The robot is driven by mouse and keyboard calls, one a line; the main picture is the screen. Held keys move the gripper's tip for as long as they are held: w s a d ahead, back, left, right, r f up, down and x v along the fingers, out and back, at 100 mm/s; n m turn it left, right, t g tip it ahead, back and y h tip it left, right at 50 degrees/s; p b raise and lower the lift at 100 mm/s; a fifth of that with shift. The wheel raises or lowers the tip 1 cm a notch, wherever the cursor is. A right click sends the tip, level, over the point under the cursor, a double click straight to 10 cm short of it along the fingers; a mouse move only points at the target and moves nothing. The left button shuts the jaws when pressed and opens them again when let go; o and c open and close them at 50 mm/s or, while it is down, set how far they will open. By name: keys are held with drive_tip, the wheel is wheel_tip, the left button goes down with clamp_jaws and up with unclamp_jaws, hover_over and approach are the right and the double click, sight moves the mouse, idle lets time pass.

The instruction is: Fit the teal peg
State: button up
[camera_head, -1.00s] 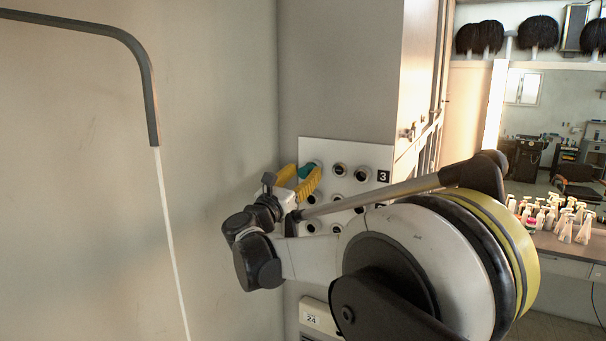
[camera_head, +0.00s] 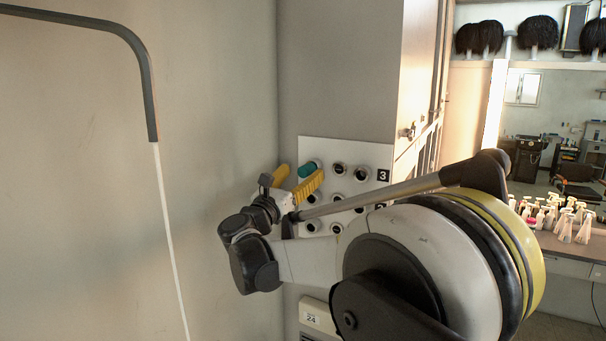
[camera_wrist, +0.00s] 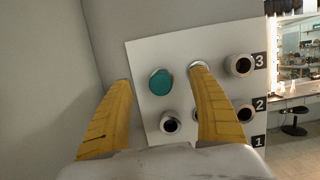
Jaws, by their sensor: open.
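The teal peg (camera_head: 308,170) sits in the top-left socket of a white panel (camera_head: 320,150). In the wrist view the teal peg (camera_wrist: 161,82) shows its round end, with a pale ring around it. My gripper (camera_head: 298,178) has yellow fingers spread apart; in the wrist view the fingers (camera_wrist: 160,88) stand left and right of the peg, with clear gaps. The gripper is open and holds nothing. How deep the peg sits in its socket I cannot tell.
Other dark round sockets (camera_wrist: 170,122) fill the panel in rows, with number labels (camera_wrist: 260,62) at the right edge. A wall stands close on the left. A counter with several bottles (camera_head: 565,222) lies far right.

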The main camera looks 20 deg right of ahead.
drive_tip(key=shift+b+v, duration=0.8)
drive_tip(key=shift+v, duration=1.8)
drive_tip(key=shift+d, duration=0.1)
drive_tip(key=shift+r, duration=0.1)
